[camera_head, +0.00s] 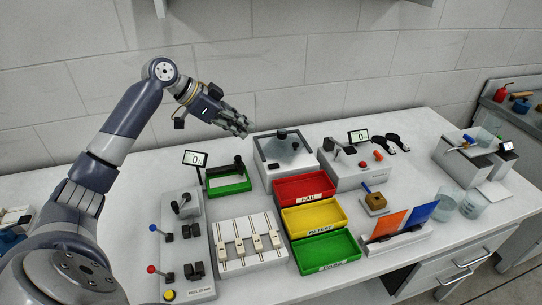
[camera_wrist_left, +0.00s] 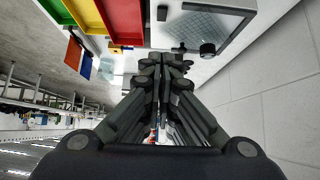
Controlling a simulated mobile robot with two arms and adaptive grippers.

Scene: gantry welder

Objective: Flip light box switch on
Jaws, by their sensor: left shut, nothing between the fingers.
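The light box is probably the white box with a grey translucent top (camera_head: 287,160) at the back middle of the table. In the left wrist view it shows at the top right (camera_wrist_left: 218,25). A black knob (camera_wrist_left: 208,50) sits at its edge there; I cannot tell whether this is the switch or how it is set. My left gripper (camera_head: 247,130) is shut and empty, above the table's back edge, to the left of the box and apart from it. Its closed fingers also show in the left wrist view (camera_wrist_left: 165,62). My right gripper is out of view.
Red (camera_head: 304,188), yellow (camera_head: 314,217) and green (camera_head: 325,251) bins stand in front of the box. A white device with a display (camera_head: 352,172) is to its right. A green tray (camera_head: 229,183) is to its left. The grey wall is close behind.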

